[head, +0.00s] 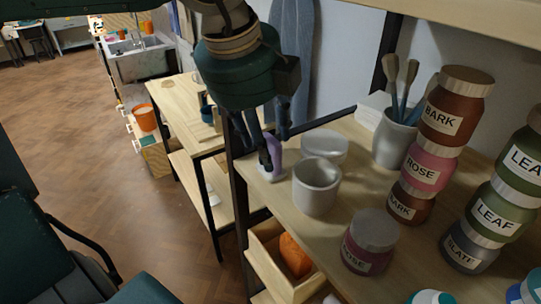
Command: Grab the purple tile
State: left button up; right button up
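The purple tile (276,150) stands upright at the left end of the wooden shelf in the head view. My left gripper (272,146) points down at it from above. One dark finger crosses in front of the tile and hides part of it; another finger is by its upper right edge. The tile shows between the fingers, but I cannot tell whether they press on it. The tile's foot appears to be at shelf level. My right gripper is not in view.
A white cup (316,187) and a white bowl (325,148) stand just right of the tile. Stacked jars (430,165), a loose rose jar (370,243) and a brush pot (394,138) fill the right. A dark shelf post (239,200) is at left.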

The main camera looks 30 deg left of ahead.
pick_arm(q)
jog(key=c, duration=1.2)
jog(key=shift+s, duration=0.1)
